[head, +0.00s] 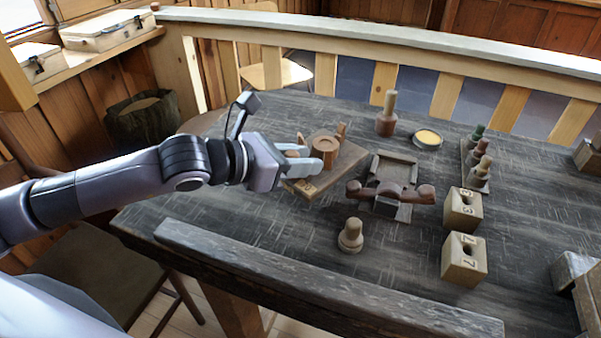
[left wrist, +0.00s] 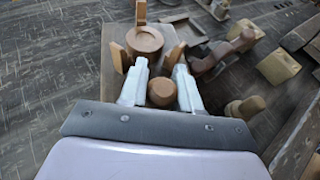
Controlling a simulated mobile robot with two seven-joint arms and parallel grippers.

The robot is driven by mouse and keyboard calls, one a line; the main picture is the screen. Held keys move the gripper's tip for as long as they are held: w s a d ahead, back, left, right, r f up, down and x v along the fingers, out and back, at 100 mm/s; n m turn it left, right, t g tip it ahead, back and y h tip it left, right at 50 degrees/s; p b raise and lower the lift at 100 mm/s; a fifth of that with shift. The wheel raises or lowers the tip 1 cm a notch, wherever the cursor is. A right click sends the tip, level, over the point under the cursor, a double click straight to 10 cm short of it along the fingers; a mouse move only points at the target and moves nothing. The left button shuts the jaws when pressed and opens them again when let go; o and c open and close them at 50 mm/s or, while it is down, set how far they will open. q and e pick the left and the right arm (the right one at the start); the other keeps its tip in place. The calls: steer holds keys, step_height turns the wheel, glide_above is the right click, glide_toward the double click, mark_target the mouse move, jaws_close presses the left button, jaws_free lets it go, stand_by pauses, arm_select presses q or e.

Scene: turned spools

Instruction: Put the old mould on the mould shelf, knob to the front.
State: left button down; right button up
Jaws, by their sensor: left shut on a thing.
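My left gripper (head: 305,158) reaches in from the left and is shut on a round brown knob (left wrist: 162,92), which shows between its fingers in the left wrist view. The knob is at the near end of a brown board (head: 335,175). On the board are a round wooden disc (head: 323,143) and upright pegs (left wrist: 128,56). I cannot tell whether the knob, disc and board are one piece, nor which thing is the old mould. A mark shows on the board's front edge, too small to read. I cannot make out a mould shelf for certain. My right gripper is not in view.
A dark stand with rounded arms (head: 390,192) lies right of the board. Two numbered blocks (head: 463,258), a pale knobbed piece (head: 350,236), a brown handled piece (head: 386,118), a yellow-topped tin (head: 428,139) and a spool rack (head: 475,165) stand around. A raised bar (head: 320,282) lines the front.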

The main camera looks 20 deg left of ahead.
arm_select(q)
step_height(320, 180, down, 3)
steer(key=shift+f, duration=0.1)
steer(key=c, duration=0.8)
jaws_free()
